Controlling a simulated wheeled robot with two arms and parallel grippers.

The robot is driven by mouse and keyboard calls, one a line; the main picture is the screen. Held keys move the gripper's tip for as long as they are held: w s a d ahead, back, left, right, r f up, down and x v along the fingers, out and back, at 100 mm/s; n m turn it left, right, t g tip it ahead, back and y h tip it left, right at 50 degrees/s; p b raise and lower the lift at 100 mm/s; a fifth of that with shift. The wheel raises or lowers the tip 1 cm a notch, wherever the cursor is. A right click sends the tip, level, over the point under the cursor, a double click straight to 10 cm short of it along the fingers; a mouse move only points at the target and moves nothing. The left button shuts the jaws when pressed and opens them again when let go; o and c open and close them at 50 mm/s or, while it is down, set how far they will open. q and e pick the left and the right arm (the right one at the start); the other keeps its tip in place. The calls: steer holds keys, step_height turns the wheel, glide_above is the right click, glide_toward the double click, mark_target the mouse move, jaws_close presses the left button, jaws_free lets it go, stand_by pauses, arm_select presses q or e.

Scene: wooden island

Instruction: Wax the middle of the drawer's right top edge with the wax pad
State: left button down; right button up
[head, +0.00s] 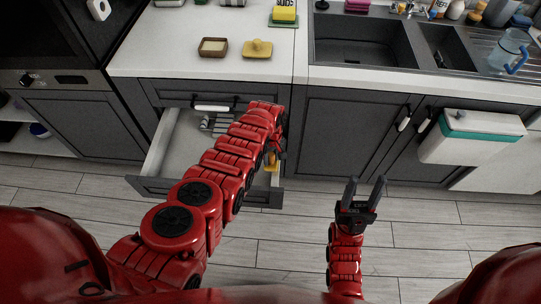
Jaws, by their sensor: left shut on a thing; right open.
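The drawer (157,147) stands pulled out below the counter at the left, with a pale inside and a dark grey front. My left arm reaches across it and hides much of its inside and most of its right side. My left gripper (272,154) is at the drawer's right side, near the front corner, mostly behind its own wrist. It is shut on a small yellow-orange thing, apparently the wax pad (272,164). Whether the pad touches the right top edge cannot be told. My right gripper (365,190) is open and empty above the floor, right of the drawer.
On the counter are a wooden dish with pale content (213,47), a yellow knobbed piece (257,49) and a yellow sponge (284,14) on a green holder. A grey tray (216,123) lies in the drawer. A white bin (470,145) hangs at the right. The floor ahead is clear.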

arm_select(q)
steer(key=shift+w+f, duration=0.1)
steer(key=shift+f, duration=0.3)
steer(key=shift+f+b, duration=0.1)
steer(key=shift+b, duration=0.3)
steer(key=shift+f+b, duration=1)
steer(key=d+b, duration=0.2)
steer(key=d, duration=0.2)
